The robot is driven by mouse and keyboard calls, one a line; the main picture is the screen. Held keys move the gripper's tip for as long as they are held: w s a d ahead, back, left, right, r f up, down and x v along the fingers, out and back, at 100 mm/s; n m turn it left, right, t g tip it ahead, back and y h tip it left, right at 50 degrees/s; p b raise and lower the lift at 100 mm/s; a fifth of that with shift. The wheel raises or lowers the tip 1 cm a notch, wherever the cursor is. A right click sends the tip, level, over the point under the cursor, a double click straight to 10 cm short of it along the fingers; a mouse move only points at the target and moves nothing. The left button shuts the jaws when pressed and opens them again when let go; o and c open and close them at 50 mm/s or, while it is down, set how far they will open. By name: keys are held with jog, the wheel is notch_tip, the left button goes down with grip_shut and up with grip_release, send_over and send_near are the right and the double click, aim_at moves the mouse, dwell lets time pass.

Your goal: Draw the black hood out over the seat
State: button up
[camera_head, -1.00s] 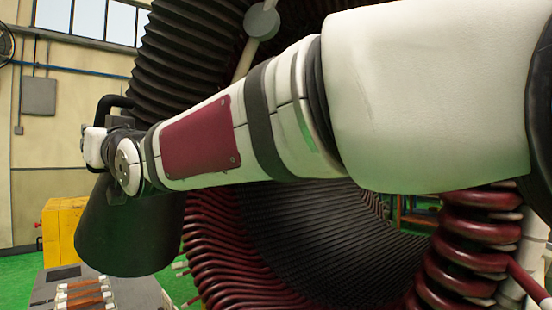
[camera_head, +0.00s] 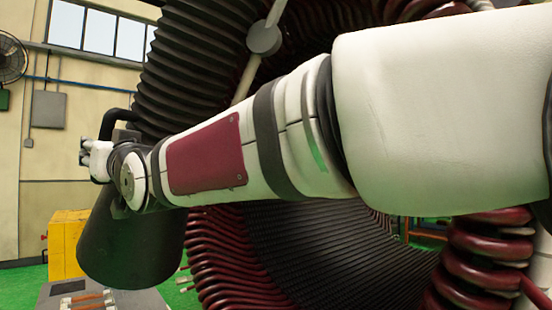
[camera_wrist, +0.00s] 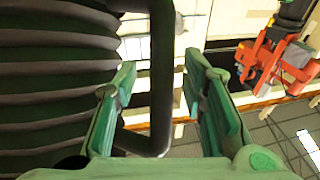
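The black hood (camera_head: 130,245) is a dark, flared, cone-like shell at the left in the head view, below and behind my wrist. A black bent handle (camera_head: 112,120) rises at its top left. In the wrist view the dark handle bar (camera_wrist: 162,75) runs upright between the fingers of my gripper (camera_wrist: 162,85) and bends left at its lower end. The green fingers are apart, with gaps visible on both sides of the bar. I cannot make out the seat.
The large stator with black ribbed and dark red windings (camera_head: 230,260) fills the middle and right behind my arm. A yellow cabinet (camera_head: 66,243) stands at the left. A grey bench (camera_head: 60,293) with copper-coloured pieces is at lower left. An orange-red machine (camera_wrist: 270,65) shows in the wrist view.

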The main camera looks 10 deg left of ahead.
jog(key=v, duration=1.1)
jog(key=shift+d, duration=0.1)
jog(key=w+d+f+m+t+h, duration=0.15)
jog(key=d+f+h, duration=0.35)
jog(key=d, duration=0.6)
jog(key=w+d+f+m+h, duration=0.2)
jog(key=d+f+m+h, duration=0.15)
jog(key=d+f, duration=0.45)
jog(key=w+d+f+m+h, duration=0.2)
jog(key=d+f+h, duration=0.25)
jog(key=d, duration=0.85)
jog(key=s+d+f+m+g+h, duration=0.4)
jog(key=s+d+f+g, duration=0.2)
jog(key=s+d+f, duration=0.8)
jog(key=s+d, duration=0.3)
jog(key=s, duration=0.1)
jog(key=shift+d+m+g, duration=0.25)
jog(key=shift+m+g, duration=0.1)
jog(key=shift+m, duration=0.05)
jog(key=shift+s+f, duration=0.1)
